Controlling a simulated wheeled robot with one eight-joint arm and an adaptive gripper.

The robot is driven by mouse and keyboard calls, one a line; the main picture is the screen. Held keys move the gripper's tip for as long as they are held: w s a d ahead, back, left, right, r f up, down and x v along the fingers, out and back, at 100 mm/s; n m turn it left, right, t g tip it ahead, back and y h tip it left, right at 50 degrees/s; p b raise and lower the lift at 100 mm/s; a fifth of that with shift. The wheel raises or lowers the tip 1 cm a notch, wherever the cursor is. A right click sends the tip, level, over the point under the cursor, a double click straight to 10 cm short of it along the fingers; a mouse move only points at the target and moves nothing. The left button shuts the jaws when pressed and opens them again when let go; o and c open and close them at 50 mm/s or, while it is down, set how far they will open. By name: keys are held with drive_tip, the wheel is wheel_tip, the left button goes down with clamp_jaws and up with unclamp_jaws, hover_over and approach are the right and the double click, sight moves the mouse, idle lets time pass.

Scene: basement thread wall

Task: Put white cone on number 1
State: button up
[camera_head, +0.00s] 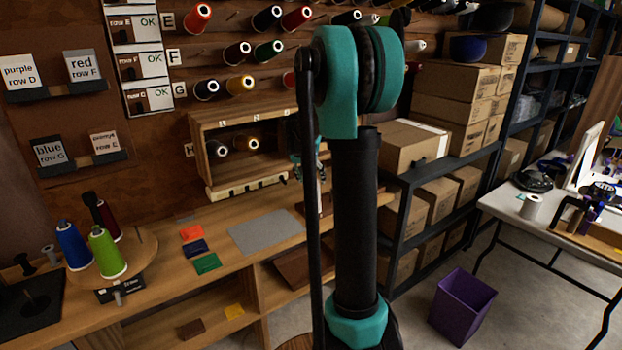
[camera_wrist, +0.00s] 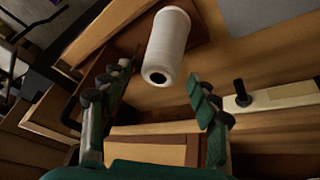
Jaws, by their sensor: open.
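A white cone (camera_wrist: 167,45) shows in the wrist view just beyond my fingertips, its holed end facing the camera. My gripper (camera_wrist: 160,82) is open, one finger on each side, with a gap to the cone. In the head view my gripper (camera_head: 305,160) is mostly behind my arm, near the right end of the wooden box (camera_head: 195,140). I cannot make out the cone there. Small labels (camera_head: 253,115) line the box's top edge, too small to read surely. A pale strip with short pegs (camera_head: 245,187) runs below the box; a strip with a dark peg (camera_wrist: 242,92) shows in the wrist view.
A grey mat (camera_head: 265,232) and coloured cards (camera_head: 195,247) lie on the bench. A round stand with cones (camera_head: 105,255) is at left. Thread spools (camera_head: 240,85) stick out from the wall. Shelves of cartons (camera_head: 420,145) stand right of my arm. Another white spool (camera_head: 532,207) is on the right table.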

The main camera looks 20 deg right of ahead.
drive_tip(key=shift+r, duration=0.1)
drive_tip(key=v, duration=1.1)
drive_tip(key=s+a+f+n+y, duration=0.1)
drive_tip(key=s+a+f+n, duration=0.1)
drive_tip(key=s+f, duration=0.5)
drive_tip(key=s+a+f+n+y, duration=0.1)
drive_tip(key=s+a+f, duration=0.3)
drive_tip(key=s, duration=0.9)
drive_tip(key=s+a+f+n+y, duration=0.1)
drive_tip(key=s+a+f+n, duration=0.2)
drive_tip(key=s+f, duration=0.7)
drive_tip(key=shift+f+t+y, duration=0.3)
drive_tip(key=shift+f, duration=0.1)
